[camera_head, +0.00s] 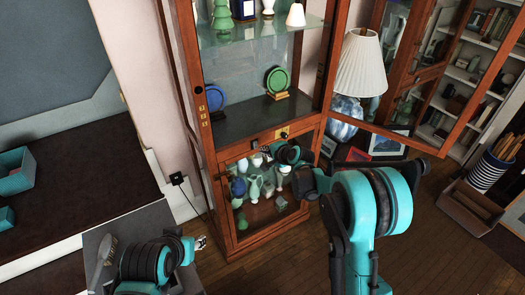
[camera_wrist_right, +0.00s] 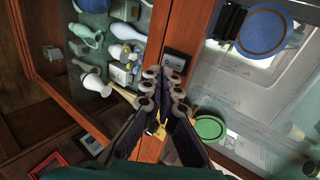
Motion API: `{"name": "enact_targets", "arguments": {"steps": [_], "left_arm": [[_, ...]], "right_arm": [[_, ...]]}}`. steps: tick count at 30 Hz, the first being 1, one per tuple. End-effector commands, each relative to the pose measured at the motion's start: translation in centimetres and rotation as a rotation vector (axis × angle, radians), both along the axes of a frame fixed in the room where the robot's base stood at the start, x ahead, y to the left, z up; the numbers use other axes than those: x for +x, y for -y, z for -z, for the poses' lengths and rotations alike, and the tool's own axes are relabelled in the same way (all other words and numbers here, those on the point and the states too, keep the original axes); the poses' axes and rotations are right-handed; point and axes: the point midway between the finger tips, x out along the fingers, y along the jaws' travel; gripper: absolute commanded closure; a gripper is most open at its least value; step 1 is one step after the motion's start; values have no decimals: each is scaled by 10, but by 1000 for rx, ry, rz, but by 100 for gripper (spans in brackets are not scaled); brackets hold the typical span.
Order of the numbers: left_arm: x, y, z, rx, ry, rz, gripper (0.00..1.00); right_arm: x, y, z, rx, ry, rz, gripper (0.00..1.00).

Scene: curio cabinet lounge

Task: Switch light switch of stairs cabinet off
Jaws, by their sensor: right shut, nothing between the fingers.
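The stairs cabinet (camera_head: 220,170) is a tall wood and glass case in the middle of the head view. Its wooden crossbar carries a small dark plate (camera_head: 255,143) that looks like the light switch; this plate (camera_wrist_right: 176,63) also shows in the right wrist view, just beyond the fingertips. Whether it is on or off is too small to tell. My right gripper (camera_head: 266,150) is shut and empty in front of the crossbar, its fingertips (camera_wrist_right: 163,82) close to the plate; contact is unclear. My left gripper (camera_head: 200,243) is low at the left, its fingers hard to make out.
An open glass door (camera_head: 385,138) swings out at the right, near a pleated lamp (camera_head: 360,65). Green and blue plates stand on the cabinet shelf, and several vases (camera_head: 254,188) sit behind the lower glass. A grey side table (camera_head: 130,225) lies under my left arm.

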Motion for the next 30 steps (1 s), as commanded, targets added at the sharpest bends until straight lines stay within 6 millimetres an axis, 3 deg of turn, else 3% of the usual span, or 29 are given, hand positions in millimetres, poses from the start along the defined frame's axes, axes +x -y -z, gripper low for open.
{"name": "enact_targets", "arguments": {"steps": [6,12,30], "left_arm": [[0,0,-19,0,0,0,60],[0,0,-27,0,0,0,60],[0,0,-29,0,0,0,60]], "right_arm": [[-35,21,-37,0,0,1,100],[-58,34,-56,-1,-1,1,100],[-70,39,-66,-11,2,-4,100]]}}
